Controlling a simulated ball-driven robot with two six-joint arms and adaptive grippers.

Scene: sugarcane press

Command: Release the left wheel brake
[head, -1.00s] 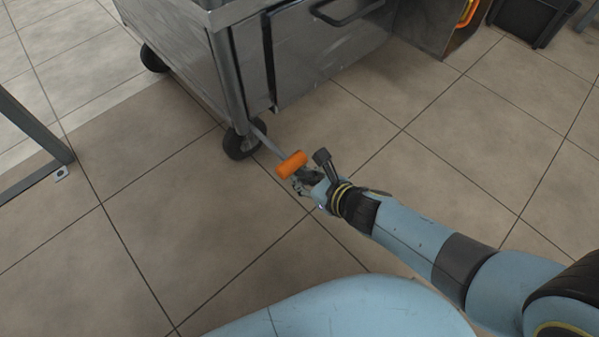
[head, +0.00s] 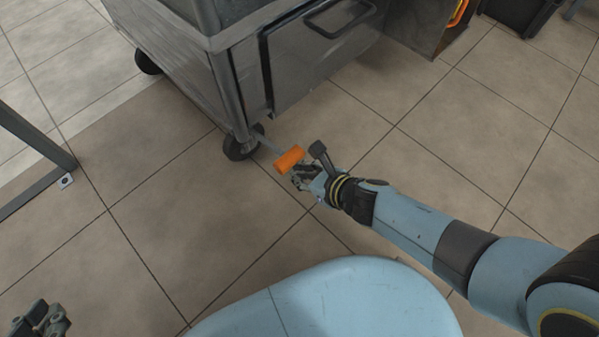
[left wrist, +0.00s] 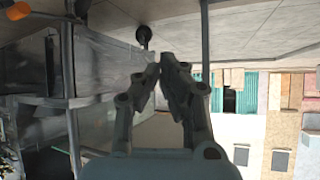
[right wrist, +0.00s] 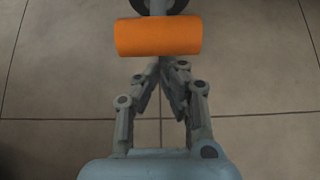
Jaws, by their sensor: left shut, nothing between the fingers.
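The brake lever's orange handle (head: 289,158) sits at the end of a grey bar beside the cart's near caster wheel (head: 243,143). It also shows in the right wrist view (right wrist: 158,36), lying crosswise just beyond the fingers. My right gripper (head: 300,172) is shut, its fingertips together (right wrist: 163,63) at the handle's near edge. I cannot tell whether they touch it; nothing shows between them. My left gripper (head: 40,318) is at the lower left, far from the lever. The left wrist view shows its fingertips together (left wrist: 162,68), empty.
The grey metal cart (head: 190,75) with a black-handled drawer (head: 320,60) fills the top. A metal frame leg (head: 35,140) stands at the left. The tiled floor between is clear. A dark bin (head: 515,15) is at the top right.

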